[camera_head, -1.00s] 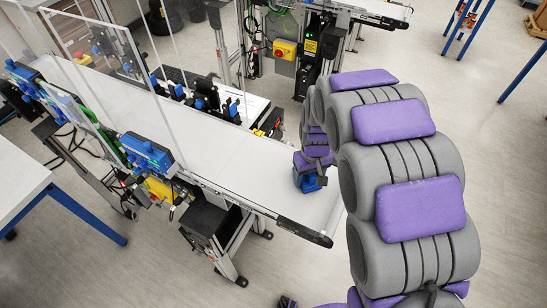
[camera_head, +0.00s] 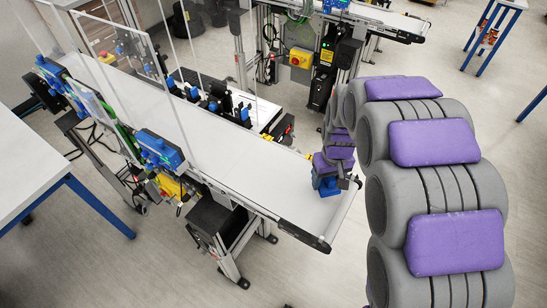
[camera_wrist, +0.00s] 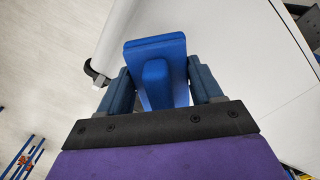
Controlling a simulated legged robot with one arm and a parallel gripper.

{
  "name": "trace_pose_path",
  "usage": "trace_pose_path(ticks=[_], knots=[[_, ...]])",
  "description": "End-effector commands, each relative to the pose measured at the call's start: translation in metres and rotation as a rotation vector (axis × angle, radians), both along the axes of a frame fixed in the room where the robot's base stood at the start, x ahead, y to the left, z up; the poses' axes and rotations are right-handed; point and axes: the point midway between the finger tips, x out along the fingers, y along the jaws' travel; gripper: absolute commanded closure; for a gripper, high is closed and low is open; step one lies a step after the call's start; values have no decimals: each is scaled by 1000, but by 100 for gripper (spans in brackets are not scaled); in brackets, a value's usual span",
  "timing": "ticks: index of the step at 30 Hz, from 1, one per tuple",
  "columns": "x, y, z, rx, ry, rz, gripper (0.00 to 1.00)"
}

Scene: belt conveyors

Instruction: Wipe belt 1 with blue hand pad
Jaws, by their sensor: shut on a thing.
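The blue hand pad (camera_wrist: 158,62) is between the fingers of my gripper (camera_wrist: 160,85) in the wrist view. The fingers are shut on its raised handle. In the head view the pad (camera_head: 327,188) shows as a small blue block below my gripper (camera_head: 330,172). It is at the white belt (camera_head: 215,140), near the belt's right end. Whether the pad's underside touches the belt is hidden. In the wrist view the white belt (camera_wrist: 235,60) lies beneath and to the right of the pad.
Clear panels and blue sensors (camera_head: 160,148) stand along the belt's left part. A side unit with black and blue fixtures (camera_head: 225,105) adjoins its far side. A white table (camera_head: 28,165) is at the left. Another conveyor (camera_head: 375,18) is behind. The belt's middle is clear.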

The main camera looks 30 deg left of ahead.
Motion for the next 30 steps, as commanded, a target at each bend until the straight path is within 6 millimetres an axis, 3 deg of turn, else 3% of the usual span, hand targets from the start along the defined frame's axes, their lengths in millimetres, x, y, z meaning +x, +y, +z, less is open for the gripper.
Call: trace_pose_path(ticks=[11,30], knots=[[1,-6,31,4,-2,-5,63],[4,-9,30,2,-1,-23,63]])
